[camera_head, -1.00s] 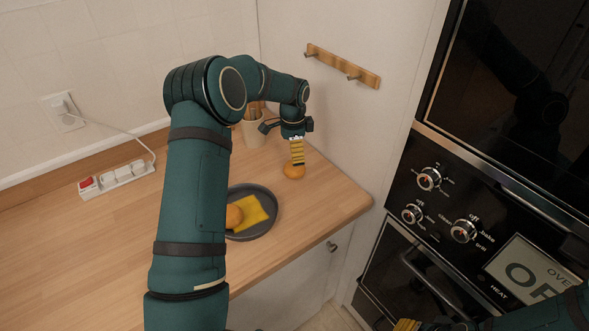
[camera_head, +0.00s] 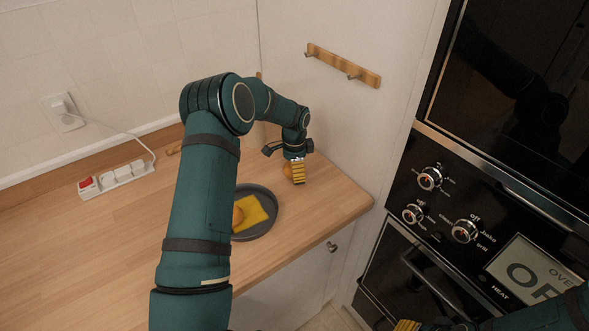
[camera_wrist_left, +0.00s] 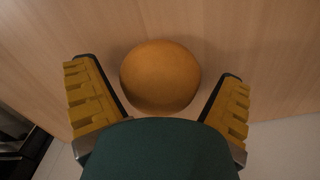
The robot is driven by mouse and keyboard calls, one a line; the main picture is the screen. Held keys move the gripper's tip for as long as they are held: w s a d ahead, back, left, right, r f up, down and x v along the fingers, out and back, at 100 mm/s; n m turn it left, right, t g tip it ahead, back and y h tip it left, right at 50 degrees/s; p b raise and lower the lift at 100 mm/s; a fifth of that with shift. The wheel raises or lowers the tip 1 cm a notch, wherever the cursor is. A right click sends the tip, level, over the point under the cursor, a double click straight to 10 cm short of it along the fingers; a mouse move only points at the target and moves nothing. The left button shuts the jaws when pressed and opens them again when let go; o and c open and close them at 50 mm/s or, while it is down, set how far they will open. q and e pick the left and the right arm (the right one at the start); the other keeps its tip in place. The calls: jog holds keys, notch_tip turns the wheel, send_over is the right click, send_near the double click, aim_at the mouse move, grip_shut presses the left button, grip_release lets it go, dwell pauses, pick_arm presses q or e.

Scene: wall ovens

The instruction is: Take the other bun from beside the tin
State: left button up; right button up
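A round orange-brown bun (camera_wrist_left: 160,75) lies on the wooden counter in the left wrist view. My left gripper (camera_wrist_left: 158,100) is open, with a yellow ridged finger on either side of the bun and a gap on both sides. In the head view this bun (camera_head: 286,169) is mostly hidden behind the fingers of my left gripper (camera_head: 297,173), which are low over the counter. The round dark tin (camera_head: 262,229) holds a yellow cloth-like piece (camera_head: 250,213) and another bun (camera_head: 237,216), partly hidden by my left arm. My right gripper (camera_head: 406,325) shows only partly at the bottom edge.
The wall ovens (camera_head: 460,220) stand to the right of the counter (camera_head: 100,240). A power strip (camera_head: 118,178) with a cable lies at the back left. A wooden hook rail (camera_head: 343,66) is on the wall.

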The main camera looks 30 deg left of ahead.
pick_arm(q)
jog(key=c, duration=0.8)
